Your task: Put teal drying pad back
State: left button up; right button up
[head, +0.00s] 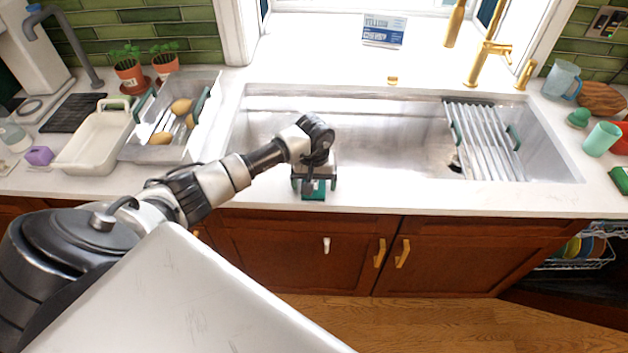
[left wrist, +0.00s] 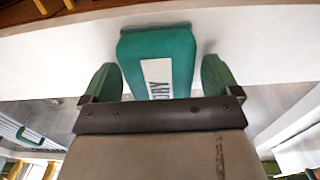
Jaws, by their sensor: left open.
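The teal drying pad (head: 313,192) lies on the white counter strip at the front of the sink. In the left wrist view the pad (left wrist: 178,48) shows a white label with dark letters reading "DRY". My left gripper (left wrist: 160,78) is open, with one green-padded finger on each side of the pad and a visible gap at each side. In the head view the left gripper (head: 314,183) is over the pad and hides part of it. The pad's near end in the wrist view is hidden behind the gripper body. My right gripper is not in view.
A steel sink (head: 390,120) lies behind the pad, with a roll-up rack (head: 483,140) at its right. A white tub (head: 92,150) and a drainer tray (head: 150,153) stand left. A teal cup (head: 600,139) and blue jug (head: 562,80) stand right. The front counter strip right of the pad is clear.

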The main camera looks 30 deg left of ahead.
pick_arm(q)
notch_tip(320, 180, up, 11)
jog(key=b, duration=0.3)
jog(key=shift+r, duration=0.6)
